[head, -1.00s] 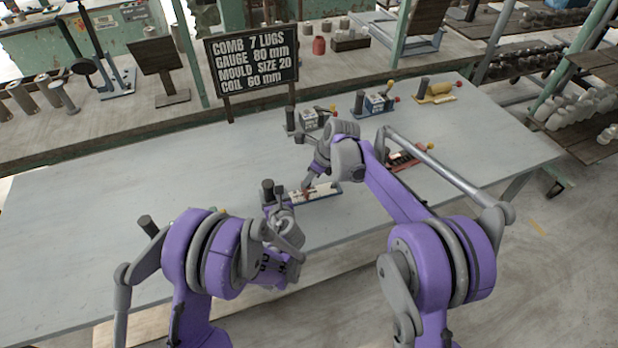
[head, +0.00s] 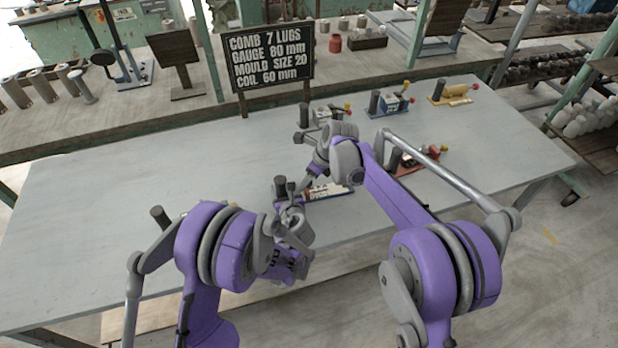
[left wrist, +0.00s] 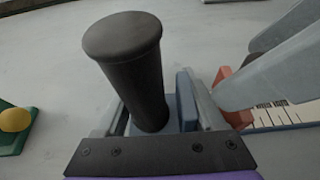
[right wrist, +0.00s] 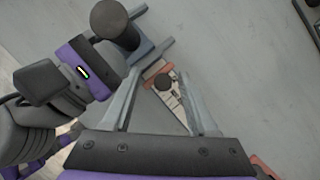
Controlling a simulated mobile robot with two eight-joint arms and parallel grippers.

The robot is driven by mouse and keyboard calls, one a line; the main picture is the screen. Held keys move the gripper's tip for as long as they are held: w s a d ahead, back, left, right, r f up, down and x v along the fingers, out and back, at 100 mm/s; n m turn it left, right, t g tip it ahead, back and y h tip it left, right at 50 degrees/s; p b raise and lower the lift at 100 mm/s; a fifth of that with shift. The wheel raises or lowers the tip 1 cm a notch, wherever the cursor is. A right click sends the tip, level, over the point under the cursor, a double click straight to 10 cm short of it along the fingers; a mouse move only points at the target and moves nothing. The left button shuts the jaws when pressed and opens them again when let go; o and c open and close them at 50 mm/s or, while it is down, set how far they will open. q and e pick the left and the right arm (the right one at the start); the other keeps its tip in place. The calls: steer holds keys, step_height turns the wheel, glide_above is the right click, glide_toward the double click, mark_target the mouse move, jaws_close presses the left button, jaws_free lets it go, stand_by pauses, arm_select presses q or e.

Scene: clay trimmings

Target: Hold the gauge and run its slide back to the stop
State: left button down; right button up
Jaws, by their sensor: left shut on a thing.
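The gauge lies on the table, with a white scale (head: 328,191) on a blue base and a dark upright post at its left end (left wrist: 130,65). My left gripper (head: 284,196) is shut around the foot of the post, as the left wrist view shows. A blue upright plate (left wrist: 187,98) stands just right of the post. The orange slide (left wrist: 236,92) is close to that plate; I cannot tell whether they touch. The slide's dark knob (right wrist: 163,82) sits between the fingers of my right gripper (right wrist: 162,98), which is open with room on both sides.
Other gauges stand on the table: a blue one (head: 390,103), a yellow one (head: 453,94), a red one (head: 415,161) and a pale one (head: 322,118). A green one (left wrist: 15,130) is left of my left gripper. A dark sign (head: 270,62) stands behind.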

arm_select(q)
steer(key=shift+a, duration=0.1)
arm_select(e)
steer(key=v, duration=1.2)
